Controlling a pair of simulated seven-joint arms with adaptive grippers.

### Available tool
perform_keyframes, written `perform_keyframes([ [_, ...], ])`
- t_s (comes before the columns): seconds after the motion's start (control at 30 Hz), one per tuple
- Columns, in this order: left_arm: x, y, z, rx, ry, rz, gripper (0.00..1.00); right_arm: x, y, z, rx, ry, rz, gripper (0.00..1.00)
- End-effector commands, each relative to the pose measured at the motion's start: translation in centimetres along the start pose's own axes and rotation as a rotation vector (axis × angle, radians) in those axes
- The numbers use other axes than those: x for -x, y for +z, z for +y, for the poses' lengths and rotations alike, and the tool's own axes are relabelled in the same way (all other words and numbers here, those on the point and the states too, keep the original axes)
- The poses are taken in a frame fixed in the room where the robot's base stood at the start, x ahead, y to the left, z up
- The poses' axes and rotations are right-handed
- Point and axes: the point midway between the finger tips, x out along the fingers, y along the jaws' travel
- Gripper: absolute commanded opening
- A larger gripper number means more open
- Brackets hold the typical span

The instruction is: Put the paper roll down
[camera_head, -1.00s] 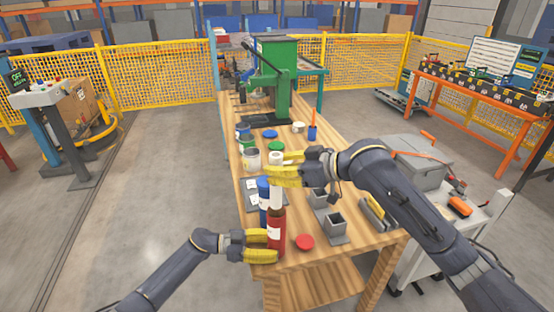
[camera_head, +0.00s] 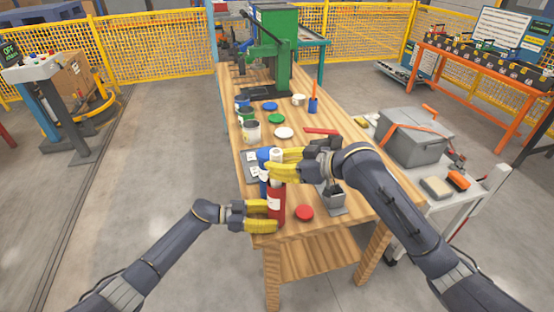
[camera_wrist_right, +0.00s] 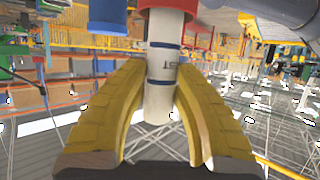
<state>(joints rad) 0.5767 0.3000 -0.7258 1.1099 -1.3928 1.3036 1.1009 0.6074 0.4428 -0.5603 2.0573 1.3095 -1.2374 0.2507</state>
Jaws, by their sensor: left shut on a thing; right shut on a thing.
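The paper roll (camera_head: 276,156) is a white upright tube, held above the red canister (camera_head: 276,205). In the right wrist view the roll (camera_wrist_right: 160,85) has dark blue bands, and its far end meets the rim of the red canister (camera_wrist_right: 168,10); how deep it sits inside is hidden. My right gripper (camera_head: 280,164) is shut on the roll, with a yellow finger on each side. My left gripper (camera_head: 268,216) is shut on the red canister, which stands upright near the table's front left edge. A red lid (camera_head: 305,212) lies flat to the canister's right.
A blue canister (camera_head: 264,158) stands just behind the red one. A grey metal holder (camera_head: 336,202) is at the right. A grey case (camera_head: 412,138) sits on the side cart.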

Motion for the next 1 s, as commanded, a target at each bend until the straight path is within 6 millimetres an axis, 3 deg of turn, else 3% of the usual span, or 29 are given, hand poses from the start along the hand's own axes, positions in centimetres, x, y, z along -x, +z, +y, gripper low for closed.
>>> perform_keyframes([
  [0.43, 0.01, 0.08, 0.02, 0.001, 0.000, -0.001, 0.31, -0.11, 0.24, 0.01, 0.000, 0.000, 0.001, 0.00],
  [0.47, 0.01, 0.08, 0.02, 0.001, 0.000, -0.001, 0.31, -0.11, 0.26, 0.00, 0.000, 0.000, 0.000, 0.31],
  [0.63, 0.02, 0.08, 0.02, 0.001, 0.000, -0.001, 0.31, -0.11, 0.25, 0.00, 0.000, 0.000, 0.000, 0.50],
  [1.0, 0.02, 0.07, 0.02, 0.001, 0.000, -0.001, 0.31, -0.11, 0.25, 0.00, 0.000, 0.000, 0.000, 0.53],
])
